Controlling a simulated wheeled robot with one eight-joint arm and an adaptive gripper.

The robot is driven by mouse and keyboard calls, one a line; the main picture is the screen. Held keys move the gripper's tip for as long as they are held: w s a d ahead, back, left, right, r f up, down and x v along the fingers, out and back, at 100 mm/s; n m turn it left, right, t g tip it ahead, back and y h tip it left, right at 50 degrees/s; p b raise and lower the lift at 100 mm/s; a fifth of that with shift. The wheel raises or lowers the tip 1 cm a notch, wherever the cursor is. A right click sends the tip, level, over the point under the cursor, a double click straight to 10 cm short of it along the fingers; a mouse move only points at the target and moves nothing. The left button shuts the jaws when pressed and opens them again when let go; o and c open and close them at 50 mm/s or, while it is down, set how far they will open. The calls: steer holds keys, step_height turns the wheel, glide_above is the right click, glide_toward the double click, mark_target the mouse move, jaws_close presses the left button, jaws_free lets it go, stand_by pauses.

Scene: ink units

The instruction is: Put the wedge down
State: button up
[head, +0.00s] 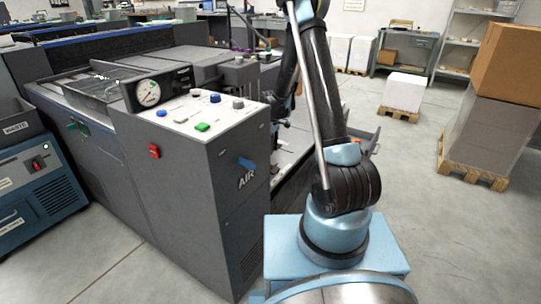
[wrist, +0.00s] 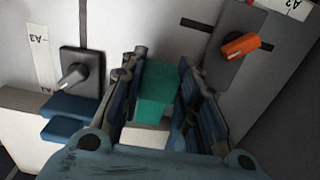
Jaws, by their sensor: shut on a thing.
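The wedge (wrist: 157,88) appears as a teal-green block in the wrist view, between the two fingers of my gripper (wrist: 158,100). The fingers are closed on its sides, so my gripper is shut on it. A pale surface shows below and around the wedge; I cannot tell whether the wedge touches it. In the head view my arm and the grey machine hide the gripper and the wedge.
In the wrist view a grey lever knob (wrist: 72,78) stands at left and an orange knob (wrist: 240,45) at right. In the head view a grey control console (head: 200,150) stands left of my arm. Loaded pallets (head: 480,177) stand at right; floor between is clear.

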steer(key=shift+f, duration=1.9)
steer(key=o, duration=1.1)
steer(key=shift+f, duration=0.1)
